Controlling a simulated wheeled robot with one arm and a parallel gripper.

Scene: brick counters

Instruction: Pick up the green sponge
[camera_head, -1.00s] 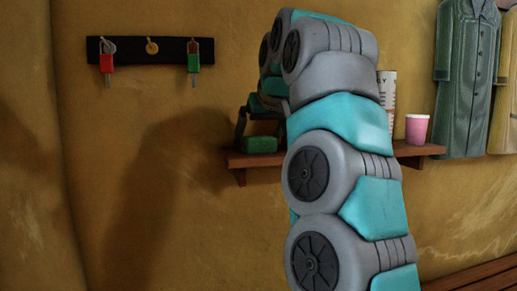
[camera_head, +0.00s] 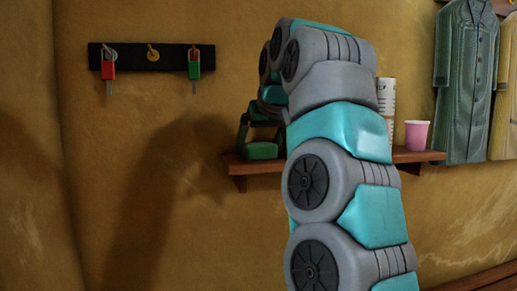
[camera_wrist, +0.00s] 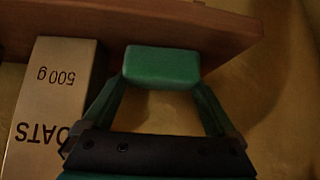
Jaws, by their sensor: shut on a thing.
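The green sponge (camera_head: 261,151) is at the left end of the wooden wall shelf in the head view. In the wrist view the sponge (camera_wrist: 161,67) sits between the two fingertips of my gripper (camera_wrist: 161,82), with a finger against each side. My gripper (camera_head: 258,138) is shut on the sponge. In the head view my arm hides part of the gripper and the middle of the shelf. I cannot tell whether the sponge still touches the shelf.
The shelf (camera_head: 415,156) also holds a pink cup (camera_head: 416,135) and a tall white container (camera_head: 386,98). A box of oats (camera_wrist: 50,110) stands close beside my gripper in the wrist view. A key rack (camera_head: 150,57) and coats (camera_head: 465,80) hang on the wall.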

